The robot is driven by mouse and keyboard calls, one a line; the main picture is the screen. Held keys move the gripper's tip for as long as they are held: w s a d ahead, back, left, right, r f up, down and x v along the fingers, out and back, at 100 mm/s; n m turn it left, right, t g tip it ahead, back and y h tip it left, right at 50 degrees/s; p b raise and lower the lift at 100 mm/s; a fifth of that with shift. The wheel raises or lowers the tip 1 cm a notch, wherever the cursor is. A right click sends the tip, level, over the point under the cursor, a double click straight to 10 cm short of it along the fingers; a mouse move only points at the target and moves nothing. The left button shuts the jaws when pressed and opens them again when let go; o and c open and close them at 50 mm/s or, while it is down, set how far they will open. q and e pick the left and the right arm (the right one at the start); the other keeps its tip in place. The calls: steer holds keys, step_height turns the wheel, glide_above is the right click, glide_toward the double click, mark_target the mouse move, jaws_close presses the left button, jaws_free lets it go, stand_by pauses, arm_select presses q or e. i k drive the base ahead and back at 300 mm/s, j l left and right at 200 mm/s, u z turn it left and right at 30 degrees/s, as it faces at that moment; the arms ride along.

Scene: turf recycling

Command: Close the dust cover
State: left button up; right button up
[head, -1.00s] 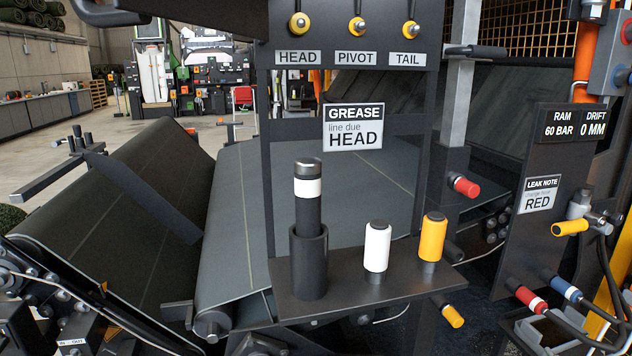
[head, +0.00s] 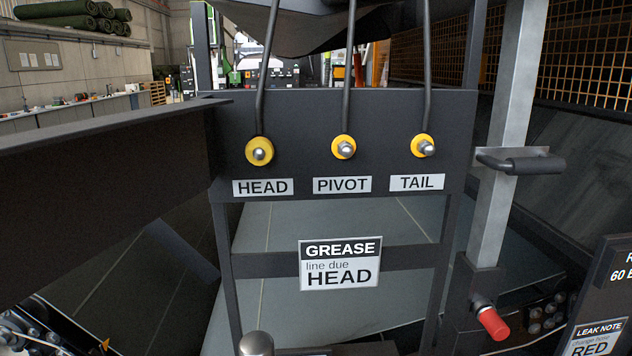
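I cannot tell for sure which part is the dust cover. A dark curved sheet (head: 300,27) hangs across the top of the head view, above the grease panel (head: 338,112). A long dark flat-topped beam or flap (head: 100,185) comes in from the left edge and reaches the panel's left side. The panel carries yellow-ringed grease fittings over the HEAD (head: 262,186), PIVOT (head: 342,185) and TAIL (head: 416,182) labels. A black line runs up from each fitting. A white sign (head: 340,264) below reads "GREASE line due HEAD". Neither gripper is in view.
A grey post (head: 505,130) with a black handle (head: 522,164) stands right of the panel. A red-capped fitting (head: 492,322) is near its foot. The leak note (head: 598,338) is partly cut off at the lower right. Dark belts lie behind the panel.

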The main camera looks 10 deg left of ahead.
mark_target(70, 192)
steer(key=k+j+z, duration=0.1)
steer(key=j, duration=0.3)
steer(key=k+j+z, duration=0.1)
steer(key=j, duration=0.25)
steer(key=k+j+z, duration=0.1)
steer(key=j, duration=0.25)
steer(key=k+j+z, duration=0.1)
steer(key=k+j, duration=0.2)
